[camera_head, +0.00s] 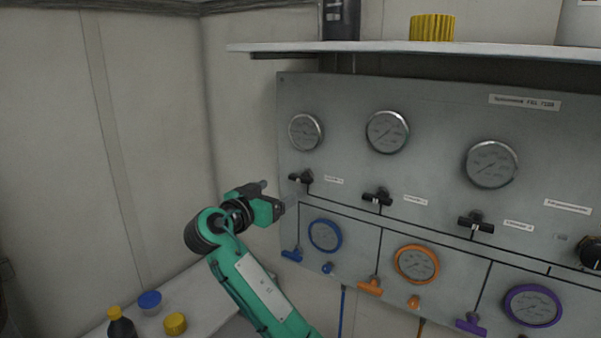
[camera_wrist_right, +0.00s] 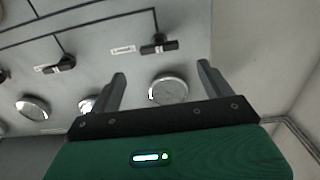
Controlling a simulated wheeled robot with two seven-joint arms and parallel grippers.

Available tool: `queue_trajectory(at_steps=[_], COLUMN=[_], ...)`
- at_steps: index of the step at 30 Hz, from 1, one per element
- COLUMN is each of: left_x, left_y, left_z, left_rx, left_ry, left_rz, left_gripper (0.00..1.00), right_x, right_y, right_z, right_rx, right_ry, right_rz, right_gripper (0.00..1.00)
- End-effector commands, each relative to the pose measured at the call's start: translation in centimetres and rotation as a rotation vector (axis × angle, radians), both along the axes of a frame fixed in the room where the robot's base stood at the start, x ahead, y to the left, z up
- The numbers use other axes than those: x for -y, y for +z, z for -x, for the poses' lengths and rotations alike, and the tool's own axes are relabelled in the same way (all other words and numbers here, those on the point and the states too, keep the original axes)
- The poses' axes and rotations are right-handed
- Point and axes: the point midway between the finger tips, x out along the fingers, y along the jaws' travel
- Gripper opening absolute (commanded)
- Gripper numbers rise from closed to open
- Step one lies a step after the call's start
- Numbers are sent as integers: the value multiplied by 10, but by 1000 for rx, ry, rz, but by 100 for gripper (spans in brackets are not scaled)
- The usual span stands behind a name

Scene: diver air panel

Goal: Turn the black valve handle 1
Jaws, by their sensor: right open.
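Several black valve handles sit in a row on the grey panel (camera_head: 340,110). The leftmost, beside a small label, I take to be black valve handle 1 (camera_head: 301,178). It also shows in the right wrist view (camera_wrist_right: 158,46), beyond the fingertips and roughly in line with the space between them. My right gripper (camera_head: 289,203) is open, just below and left of this handle in the head view. In the right wrist view its two fingers (camera_wrist_right: 161,70) stand apart with nothing held between them. I cannot tell any contact with the handle. My left gripper is not in view.
Round gauges (camera_head: 305,131) sit above the handles. Blue (camera_head: 325,235), orange (camera_head: 417,264) and purple (camera_head: 532,305) gauges line the lower panel. A shelf (camera_head: 400,47) juts out above. A side table (camera_head: 205,290) holds a dark bottle (camera_head: 121,325) and small lidded containers.

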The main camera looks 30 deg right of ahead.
Motion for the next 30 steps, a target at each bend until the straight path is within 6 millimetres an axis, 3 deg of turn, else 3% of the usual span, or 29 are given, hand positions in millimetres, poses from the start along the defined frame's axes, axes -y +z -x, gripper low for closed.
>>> queue_trajectory(at_steps=[1,6,12,18,27,30], left_x=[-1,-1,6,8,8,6], left_y=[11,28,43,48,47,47], left_z=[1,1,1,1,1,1], left_rx=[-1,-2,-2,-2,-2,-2], left_ry=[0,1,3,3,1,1], left_rz=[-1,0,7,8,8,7], left_gripper=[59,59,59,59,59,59], right_x=[13,47,77,91,92,92], right_y=[6,6,4,1,0,0], right_z=[-4,-18,-31,-37,-38,-38], right_rx=[-4,-4,-6,-4,-2,-2], right_ry=[-4,-3,-2,1,1,1], right_rz=[4,4,2,1,0,0], right_gripper=[82,82,82,82,82,62])
